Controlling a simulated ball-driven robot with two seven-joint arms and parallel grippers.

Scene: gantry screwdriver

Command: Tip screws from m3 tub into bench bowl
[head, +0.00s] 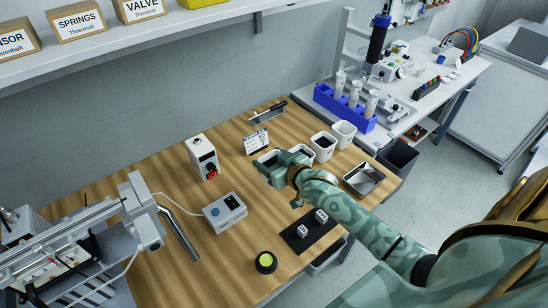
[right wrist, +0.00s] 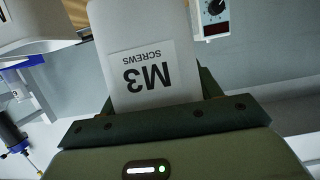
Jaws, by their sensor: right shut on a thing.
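My right gripper (head: 280,166) is shut on the white M3 tub (right wrist: 146,75), labelled "M3 SCREWS"; the label reads upside down in the right wrist view. In the head view the tub (head: 264,170) is partly covered by my gripper, at the back part of the wooden bench. I cannot tell whether it touches the bench. A shallow square metal dish (head: 363,178), perhaps the bench bowl, sits near the bench's right end, to the right of my gripper. Its inside looks empty. My left gripper is out of view.
White tubs (head: 322,147) stand to the right of my gripper. A small sign (head: 257,142) stands behind. A black mat (head: 308,232) with small white blocks lies below my forearm. A control box (head: 225,212) and a gantry screwdriver (head: 145,220) occupy the left.

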